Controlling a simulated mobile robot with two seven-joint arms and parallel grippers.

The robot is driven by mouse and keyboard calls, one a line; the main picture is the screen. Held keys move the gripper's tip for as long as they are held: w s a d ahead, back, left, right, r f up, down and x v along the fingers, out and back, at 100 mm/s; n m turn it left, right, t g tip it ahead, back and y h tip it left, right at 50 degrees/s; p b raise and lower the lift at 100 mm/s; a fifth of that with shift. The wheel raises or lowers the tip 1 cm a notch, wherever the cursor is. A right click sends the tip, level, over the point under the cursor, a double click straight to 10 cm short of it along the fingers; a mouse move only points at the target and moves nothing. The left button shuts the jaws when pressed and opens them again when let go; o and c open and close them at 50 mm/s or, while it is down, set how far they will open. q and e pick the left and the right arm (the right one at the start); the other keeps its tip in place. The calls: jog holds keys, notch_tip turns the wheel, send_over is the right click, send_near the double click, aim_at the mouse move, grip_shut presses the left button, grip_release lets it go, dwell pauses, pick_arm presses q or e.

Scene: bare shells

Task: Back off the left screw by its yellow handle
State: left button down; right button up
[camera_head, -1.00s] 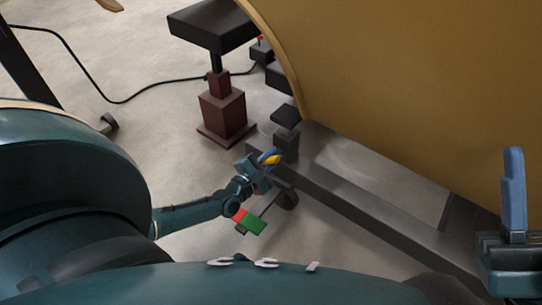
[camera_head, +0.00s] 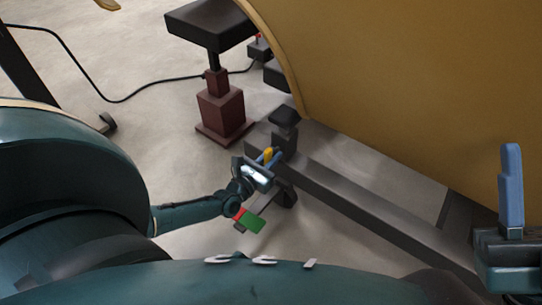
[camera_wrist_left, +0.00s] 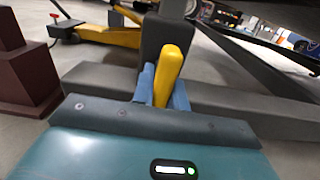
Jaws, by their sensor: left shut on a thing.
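In the left wrist view the yellow handle (camera_wrist_left: 170,75) stands nearly upright, tilted a little to the right, between the two blue fingers (camera_wrist_left: 164,88). The screw itself is hidden behind the handle and the gripper. My right gripper (camera_head: 512,190) shows at the right edge with a blue finger up; its opening cannot be made out.
The yellow shell (camera_head: 400,90) fills the upper right. The grey beam (camera_head: 360,205) runs under it to the lower right. A dark red stand (camera_head: 222,108) with a black top is behind my left gripper. A black cable (camera_head: 150,88) lies on the open floor.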

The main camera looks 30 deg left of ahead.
pick_arm(q)
jog(key=shift+s+d+n, duration=0.1)
jog(key=shift+n, duration=0.3)
jog(key=c, duration=1.4)
grip_release()
